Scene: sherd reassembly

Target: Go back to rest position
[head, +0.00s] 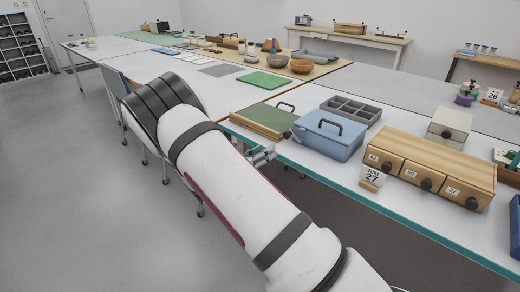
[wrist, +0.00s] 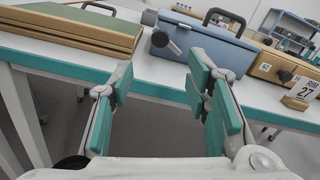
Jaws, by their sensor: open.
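My gripper (wrist: 160,78) is open in the wrist view. Its two fingers with teal pads stand wide apart, with nothing between them. In the head view only part of my gripper (head: 262,155) shows past my white arm, just off the table's front edge. The blue lidded box (head: 328,134) is on the table beyond it, and its front also shows in the wrist view (wrist: 220,48). A green-topped wooden case (head: 264,119) lies left of that box. It fills the upper left of the wrist view (wrist: 75,28).
A wooden drawer unit (head: 440,163) and a "RIM 27" card (head: 372,178) stand right of the blue box, near the teal table edge (head: 400,222). A grey divided tray (head: 350,109) lies behind. Bowls (head: 302,66) are farther back. Grey floor (head: 80,200) is open at left.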

